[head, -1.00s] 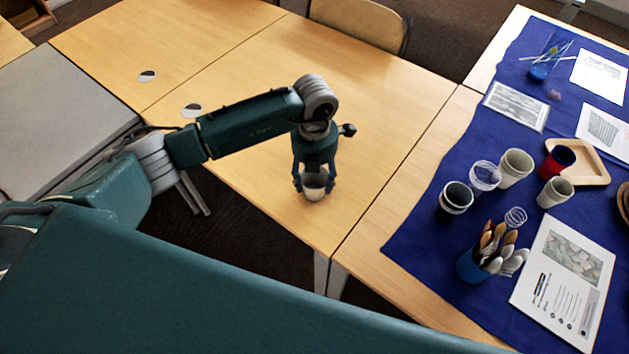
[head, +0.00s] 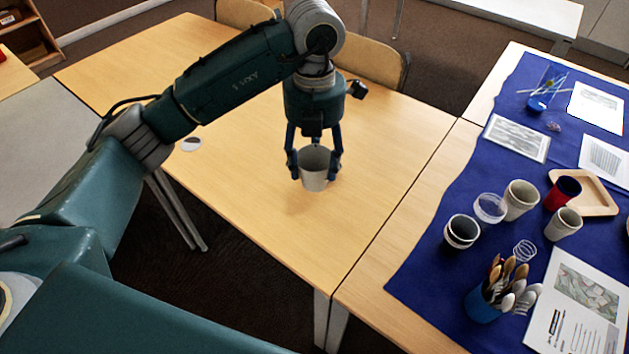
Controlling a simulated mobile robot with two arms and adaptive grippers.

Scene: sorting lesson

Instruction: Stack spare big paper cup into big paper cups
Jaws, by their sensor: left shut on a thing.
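My left gripper (head: 314,170) is shut on a white paper cup (head: 314,180), with one finger on each side of it. The cup is upright, its mouth up, and appears held above the wooden table. On the blue cloth to the right stand pale paper cups: a larger one that looks like a nested stack (head: 520,200), and a smaller one (head: 563,224) to its right. Which of them are the big paper cups is not fully clear from here. My right gripper is not in view.
Near the pale cups stand a dark-lined cup (head: 461,233), a clear cup (head: 490,208), a red cup (head: 561,193) and a blue holder of cutlery (head: 481,306). A wooden tray (head: 597,205) and printed sheets lie on the blue cloth (head: 425,265).

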